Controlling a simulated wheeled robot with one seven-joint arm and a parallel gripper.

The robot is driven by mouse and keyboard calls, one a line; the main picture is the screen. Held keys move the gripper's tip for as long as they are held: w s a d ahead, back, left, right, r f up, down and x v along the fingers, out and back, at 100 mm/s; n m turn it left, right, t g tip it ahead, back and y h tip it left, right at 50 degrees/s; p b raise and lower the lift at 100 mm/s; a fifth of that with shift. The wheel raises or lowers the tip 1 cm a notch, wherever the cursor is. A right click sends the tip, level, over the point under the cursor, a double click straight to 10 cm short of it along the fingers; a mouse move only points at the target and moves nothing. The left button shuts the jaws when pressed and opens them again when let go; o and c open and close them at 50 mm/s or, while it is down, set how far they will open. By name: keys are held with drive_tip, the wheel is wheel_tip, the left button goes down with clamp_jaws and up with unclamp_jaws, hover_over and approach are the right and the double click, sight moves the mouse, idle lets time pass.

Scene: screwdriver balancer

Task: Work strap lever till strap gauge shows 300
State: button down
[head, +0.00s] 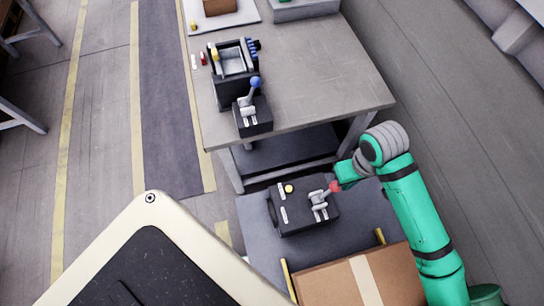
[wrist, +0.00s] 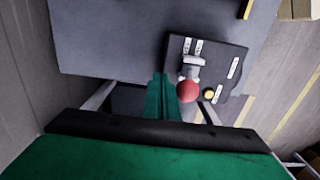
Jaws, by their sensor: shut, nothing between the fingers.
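A black box (head: 290,215) with a red-knobbed lever (head: 335,187) sits on the low grey surface. In the wrist view the red knob (wrist: 188,91) stands on a grey lever beside white labels. My green gripper (head: 345,178) is right at the red knob; its shut fingers (wrist: 163,97) are just left of the knob in the wrist view, with nothing held between them. I cannot tell whether they touch it. Another black unit (head: 254,116) with a blue-knobbed lever (head: 256,83) stands on the table. No lever's name and no gauge reading is legible.
The box carries a yellow button (head: 289,188). A cardboard box (head: 350,277) stands at the front of the low grey surface (head: 255,240). The grey table (head: 320,75) is behind, mostly bare on its right side.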

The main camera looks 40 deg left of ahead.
drive_tip(key=shift+r, duration=0.15)
wheel_tip(320, 180, up, 7)
idle(0.8)
idle(0.6)
